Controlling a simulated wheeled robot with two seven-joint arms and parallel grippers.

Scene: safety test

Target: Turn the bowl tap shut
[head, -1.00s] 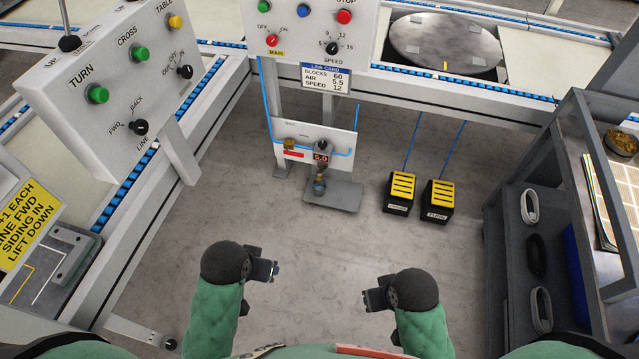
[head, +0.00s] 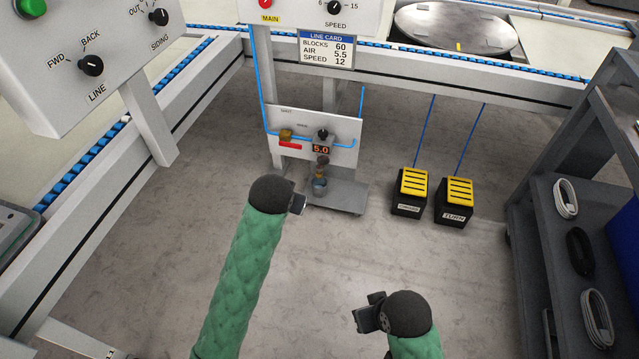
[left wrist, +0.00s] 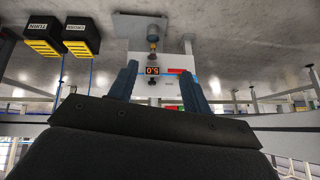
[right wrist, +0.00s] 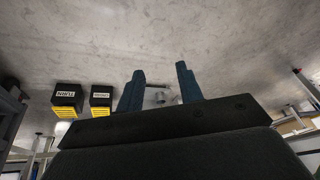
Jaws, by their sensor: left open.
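A small unit hangs below the white air panel (head: 342,128). Its bluish bowl (head: 320,187) has a brown part above it, and it also shows upside down in the left wrist view (left wrist: 155,32). The tap on the bowl is too small to make out. A 5.0 display (head: 321,149) and a black knob (head: 323,133) sit above it. My left gripper (head: 299,204) is open and empty, in front of the bowl and apart from it. Its fingers frame the panel in the left wrist view. My right gripper (head: 366,313) is open and empty, farther back over bare floor.
Two black and yellow foot pedals (head: 411,192) (head: 455,201) stand right of the panel. A grey shelf cart (head: 560,270) is at the right. A control box (head: 95,60) and conveyor frame (head: 110,190) are at the left. The floor between is clear.

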